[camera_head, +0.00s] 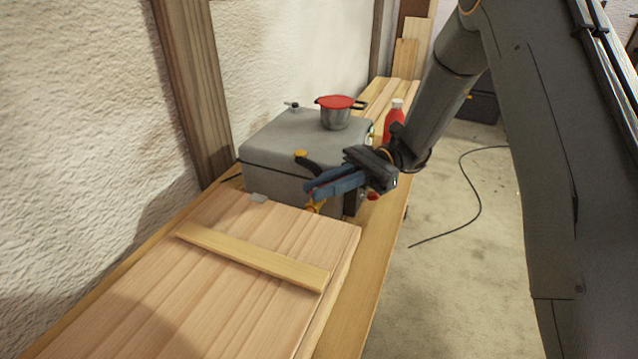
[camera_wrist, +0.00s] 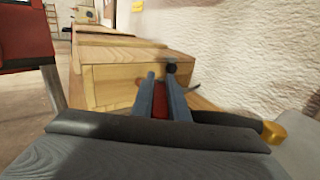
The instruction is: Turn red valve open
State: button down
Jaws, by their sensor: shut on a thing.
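My gripper (camera_head: 318,190) has blue fingers and is at the front of a grey metal box (camera_head: 268,184) on the wooden bench. In the wrist view my gripper (camera_wrist: 160,92) is shut on a narrow red part (camera_wrist: 160,104), seen between the two fingers. It appears to be the red valve's handle; its ends and mount are hidden by the fingers. In the head view the fingers cover most of this spot, so I cannot tell the valve's angle. A small orange-yellow fitting (camera_head: 314,207) shows just below the fingertips.
A black lever with a yellow tip (camera_head: 301,155) sticks out beside my fingers. A pot with a red lid (camera_head: 337,115) stands on the box, and a red bottle (camera_head: 394,116) stands behind. A lath (camera_head: 250,257) lies on the wooden panel (camera_head: 215,285) in front.

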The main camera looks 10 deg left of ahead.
jog(key=shift+n+g+h, duration=0.3)
dwell(0.4)
jog(key=c, duration=1.7)
grip_release()
jog(key=shift+a, duration=0.1)
jog(key=shift+b+v, duration=1.3)
jog(key=shift+v, duration=2.65)
jog(key=shift+c, duration=0.3)
